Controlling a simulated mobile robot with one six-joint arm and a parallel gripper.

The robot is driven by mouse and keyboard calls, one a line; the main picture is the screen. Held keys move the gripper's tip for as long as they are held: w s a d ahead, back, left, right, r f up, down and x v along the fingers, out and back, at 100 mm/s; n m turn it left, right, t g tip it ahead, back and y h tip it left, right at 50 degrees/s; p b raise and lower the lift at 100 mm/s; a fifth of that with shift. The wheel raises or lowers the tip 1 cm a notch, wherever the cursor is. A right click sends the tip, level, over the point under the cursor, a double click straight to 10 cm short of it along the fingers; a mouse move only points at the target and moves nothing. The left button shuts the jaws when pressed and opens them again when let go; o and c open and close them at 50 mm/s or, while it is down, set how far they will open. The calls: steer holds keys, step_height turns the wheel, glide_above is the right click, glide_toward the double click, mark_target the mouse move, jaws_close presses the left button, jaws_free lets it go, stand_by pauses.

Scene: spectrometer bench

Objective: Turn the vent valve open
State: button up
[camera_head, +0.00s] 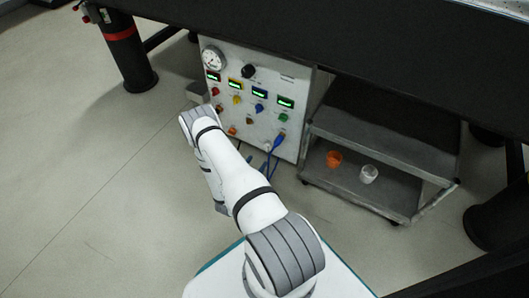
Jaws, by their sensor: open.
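A pale control panel (292,144) stands upright under the dark bench. It has a round gauge (213,59) at its upper left and a black knob (249,71) beside the gauge. Below are small green displays and a row of coloured knobs: red (215,91), yellow (237,99), blue (259,107) and green (283,117). Labels are too small to read, so I cannot tell which control is the vent valve. My white arm reaches toward the panel's lower left and covers part of it. My gripper does not show; the arm appears to hide it.
Blue cables (277,143) hang from the panel's lower right. A grey two-level cart (385,125) stands to the right, with an orange cup (333,158) and a white cup (369,174) on its lower shelf. A black bench leg (129,58) stands left. The left floor is clear.

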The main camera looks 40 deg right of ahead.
mark_target(266, 149)
steer(key=b+x, duration=0.2)
steer(key=x, duration=0.5)
steer(key=shift+f+b, duration=0.15)
steer(key=shift+b, duration=0.2)
steer(key=shift+w+d, duration=0.1)
steer(key=shift+d, duration=0.2)
steer(key=shift+c, duration=0.3)
